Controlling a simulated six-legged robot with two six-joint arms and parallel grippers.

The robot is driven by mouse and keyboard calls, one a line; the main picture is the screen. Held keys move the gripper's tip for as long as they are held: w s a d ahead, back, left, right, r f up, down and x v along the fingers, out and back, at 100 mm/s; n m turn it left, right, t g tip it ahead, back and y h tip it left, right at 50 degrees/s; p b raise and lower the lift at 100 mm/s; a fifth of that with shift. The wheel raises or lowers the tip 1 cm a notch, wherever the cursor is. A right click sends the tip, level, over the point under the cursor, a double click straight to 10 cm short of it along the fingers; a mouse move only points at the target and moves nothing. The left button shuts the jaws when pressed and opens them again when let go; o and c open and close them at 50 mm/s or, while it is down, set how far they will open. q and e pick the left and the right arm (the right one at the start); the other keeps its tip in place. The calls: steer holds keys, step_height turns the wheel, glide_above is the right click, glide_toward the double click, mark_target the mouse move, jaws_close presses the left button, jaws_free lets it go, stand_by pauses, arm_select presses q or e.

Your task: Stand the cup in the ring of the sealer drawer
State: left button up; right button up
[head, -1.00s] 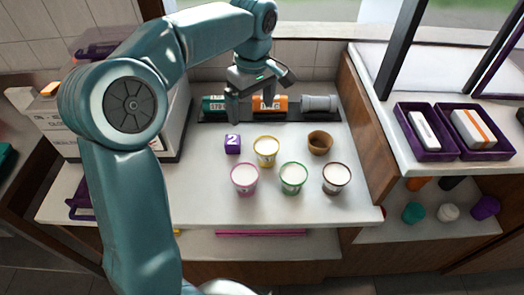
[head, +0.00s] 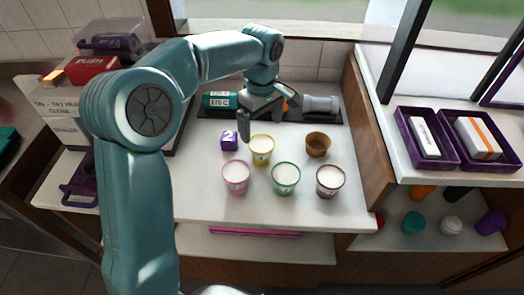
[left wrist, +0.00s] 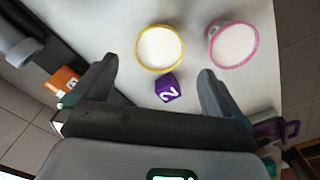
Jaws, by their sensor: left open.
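Several white-filled cups stand upright on the counter: a yellow-rimmed cup (head: 261,150), a pink-rimmed cup (head: 236,178), a green-rimmed cup (head: 286,179) and a brown-rimmed cup (head: 331,181). My left gripper (head: 265,116) is open and empty above the counter, behind the yellow-rimmed cup. In the left wrist view, the yellow-rimmed cup (left wrist: 160,48) and a purple "2" block (left wrist: 168,88) show between the spread fingers. The sealer (head: 62,122) stands at the left, partly behind my left arm. A purple handle (head: 76,192) shows at its front; the drawer ring cannot be made out. My right gripper is not in view.
A brown bowl (head: 317,145) stands right of the yellow-rimmed cup. A dark rack with a teal cylinder (head: 217,100) and a grey one (head: 320,104) lies along the wall. Purple trays (head: 428,153) sit on the raised right counter. The front counter strip is clear.

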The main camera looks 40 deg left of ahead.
mark_target(261, 143)
arm_select(q)
steer(key=f, duration=0.3)
steer(key=shift+w+a+f, duration=0.1)
steer(key=shift+a+f, duration=0.15)
steer(key=shift+f, duration=0.15)
steer(key=shift+d+f, duration=0.25)
steer(key=shift+f, duration=0.25)
step_height(261, 143, down, 5)
steer(key=shift+f+p, duration=0.1)
steer(key=shift+p, duration=0.25)
steer(key=c, duration=1.2)
